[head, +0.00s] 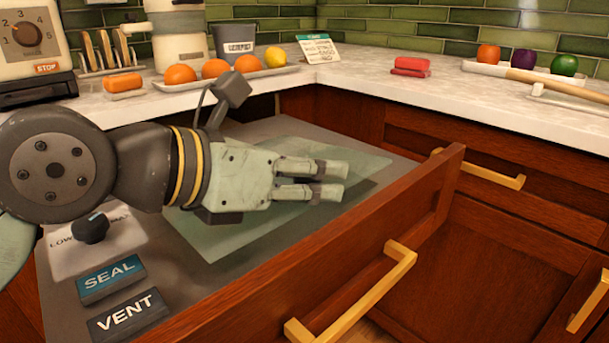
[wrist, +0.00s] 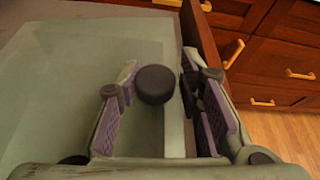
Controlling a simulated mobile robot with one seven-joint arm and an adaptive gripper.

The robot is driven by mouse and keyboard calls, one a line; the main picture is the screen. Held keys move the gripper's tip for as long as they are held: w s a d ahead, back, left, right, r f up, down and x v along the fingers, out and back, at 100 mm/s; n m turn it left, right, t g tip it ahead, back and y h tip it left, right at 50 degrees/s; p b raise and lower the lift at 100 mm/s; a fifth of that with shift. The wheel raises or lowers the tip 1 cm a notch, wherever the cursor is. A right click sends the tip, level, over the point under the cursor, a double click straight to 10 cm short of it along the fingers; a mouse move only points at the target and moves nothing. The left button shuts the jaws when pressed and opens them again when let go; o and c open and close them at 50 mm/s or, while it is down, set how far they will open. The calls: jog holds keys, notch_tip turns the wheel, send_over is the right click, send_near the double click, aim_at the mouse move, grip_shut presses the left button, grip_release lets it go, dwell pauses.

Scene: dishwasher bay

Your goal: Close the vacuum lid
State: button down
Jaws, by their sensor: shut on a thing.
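The vacuum lid (head: 225,240) is a translucent pale green pane over the grey top of the open drawer. It fills the left of the wrist view (wrist: 60,100). Its exact tilt is hard to tell. My gripper (head: 330,182) reaches over the lid from the left, and its fingers hide part of it. In the wrist view my fingers (wrist: 160,100) stand either side of a round black knob (wrist: 155,85) near the lid's edge, and are shut on it. The contact on the right side is unclear. The SEAL button (head: 110,280) and VENT button (head: 128,312) are at the drawer's near left.
The wooden drawer front (head: 350,245) with its brass handle (head: 350,295) stands out from the cabinets. A black dial (head: 92,228) sits by the buttons. The counter behind holds a fruit tray (head: 285,72) and a red block (head: 411,66). The floor at right is clear.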

jog(key=shift+f, duration=0.1)
dwell(0.4)
jog(key=c, duration=1.3)
grip_release()
jog(key=v, duration=1.2)
jog(key=shift+s, duration=0.1)
